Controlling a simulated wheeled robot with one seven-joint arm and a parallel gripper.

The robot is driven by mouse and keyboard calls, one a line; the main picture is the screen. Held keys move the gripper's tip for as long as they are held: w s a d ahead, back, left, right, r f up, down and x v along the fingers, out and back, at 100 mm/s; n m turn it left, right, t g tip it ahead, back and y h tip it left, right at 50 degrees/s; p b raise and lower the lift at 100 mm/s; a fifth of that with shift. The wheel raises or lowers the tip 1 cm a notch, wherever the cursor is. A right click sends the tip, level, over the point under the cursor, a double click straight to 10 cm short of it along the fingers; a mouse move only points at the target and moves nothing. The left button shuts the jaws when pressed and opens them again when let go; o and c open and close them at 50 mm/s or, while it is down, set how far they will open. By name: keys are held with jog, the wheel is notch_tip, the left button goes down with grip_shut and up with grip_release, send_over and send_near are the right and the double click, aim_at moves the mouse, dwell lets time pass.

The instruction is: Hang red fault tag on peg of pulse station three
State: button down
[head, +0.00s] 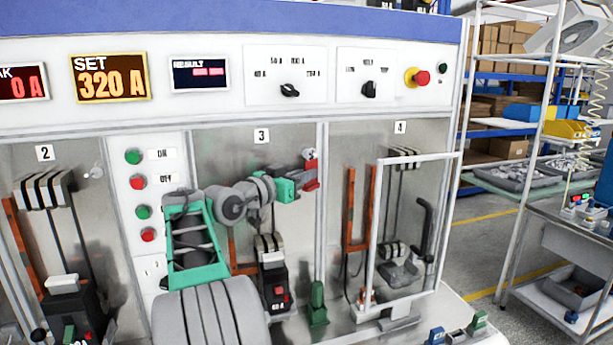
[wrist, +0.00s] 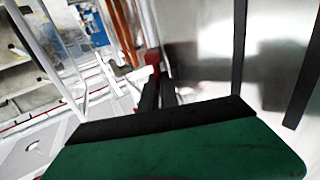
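The red fault tag (head: 312,174) is at the tip of my gripper (head: 303,185), in the upper right of bay three in the head view. In the wrist view the tag (wrist: 153,58) shows as a small red piece at the ends of the two dark fingers (wrist: 158,92), which are close together on it. The pale round end of the peg of station three (head: 309,153) shows just above the tag. Whether the tag touches the peg cannot be told. The tag's hole is not clear in either view.
The number 3 label (head: 261,136) is left of the peg. A divider (head: 321,230) stands right of it, before bay four with its white frame (head: 379,240). A black breaker with red buttons (head: 274,285) and a green-handled part (head: 317,305) sit below my arm.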

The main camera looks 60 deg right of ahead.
dwell(0.3)
jog(key=c, duration=1.5)
grip_release()
jog(key=shift+c, duration=0.2)
jog(key=shift+a, duration=0.1)
jog(key=shift+w+a, duration=0.1)
jog(key=shift+a, duration=0.05)
jog(key=b+v, duration=0.3)
jog(key=v, duration=0.4)
jog(key=shift+a, duration=0.25)
